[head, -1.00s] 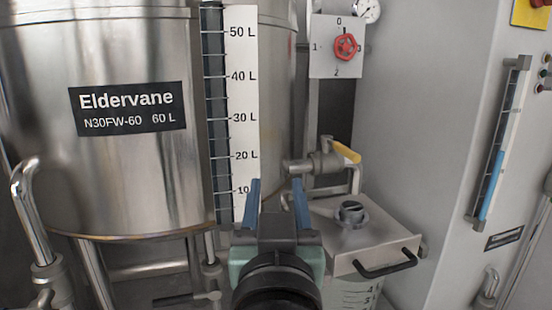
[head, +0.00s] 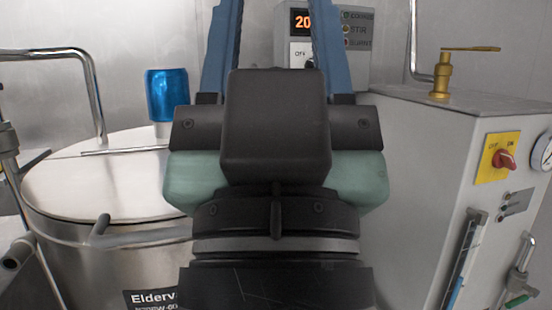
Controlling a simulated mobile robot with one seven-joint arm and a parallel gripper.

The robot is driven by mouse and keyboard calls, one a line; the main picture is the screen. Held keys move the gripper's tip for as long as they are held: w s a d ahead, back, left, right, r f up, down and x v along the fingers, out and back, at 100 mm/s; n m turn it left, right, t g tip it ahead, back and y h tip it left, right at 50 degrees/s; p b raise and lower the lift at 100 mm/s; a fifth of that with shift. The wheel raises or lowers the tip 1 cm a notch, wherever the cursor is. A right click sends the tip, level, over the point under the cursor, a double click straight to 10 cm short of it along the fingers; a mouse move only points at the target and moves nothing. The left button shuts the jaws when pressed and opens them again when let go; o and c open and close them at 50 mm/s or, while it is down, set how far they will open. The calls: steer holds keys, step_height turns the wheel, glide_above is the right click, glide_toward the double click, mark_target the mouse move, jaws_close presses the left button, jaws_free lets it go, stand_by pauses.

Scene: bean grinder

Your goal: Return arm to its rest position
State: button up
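My gripper (head: 278,30) is large and close in the middle of the head view, with its black and green body below and two blue fingers pointing up. The fingers are wide apart, with nothing seen between them except the background. The fingertips reach the top edge of the picture. The gripper body hides the middle of the scene behind it.
A control box (head: 358,45) is behind the gripper. At right stands a grey cabinet (head: 430,160) with a brass valve (head: 440,75) and red switch (head: 503,158).

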step_height(320, 180, up, 27)
steer(key=p, duration=2.4)
steer(key=shift+c, duration=0.3)
